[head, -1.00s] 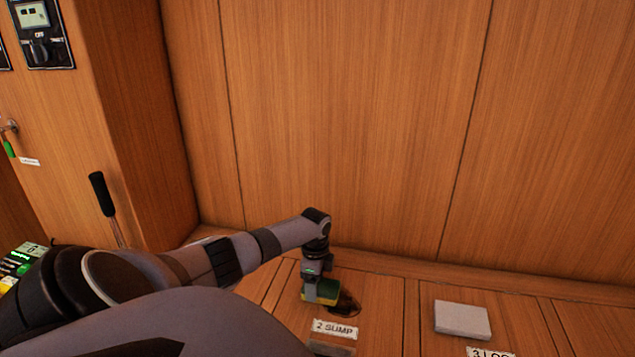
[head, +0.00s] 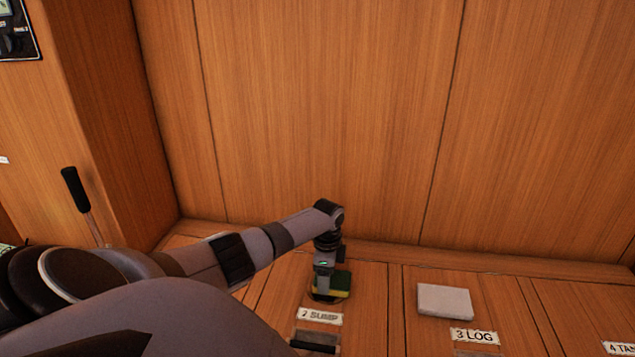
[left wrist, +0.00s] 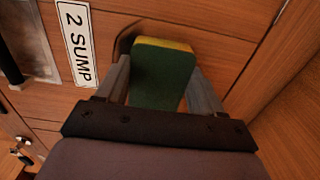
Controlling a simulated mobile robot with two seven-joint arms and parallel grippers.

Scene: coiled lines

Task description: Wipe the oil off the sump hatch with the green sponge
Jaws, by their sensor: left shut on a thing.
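My left gripper (head: 326,287) is shut on the green sponge (head: 341,283), which has a yellow layer. In the left wrist view the sponge (left wrist: 162,75) sits between the two fingers. The sponge is low over the wooden sump hatch (head: 366,303), behind its "2 SUMP" label (head: 321,317); whether it presses on the wood is hard to tell. A dark oil patch (head: 316,298) shows at the sponge's left edge, and the sponge and gripper hide the rest. My right gripper is out of view.
A pale flat block (head: 445,300) lies on the neighbouring hatch, behind the "3 LOG" label (head: 474,336). A wooden wall (head: 330,110) rises behind the hatches. A black-handled lever (head: 75,190) stands at the left. The wood between sponge and block is clear.

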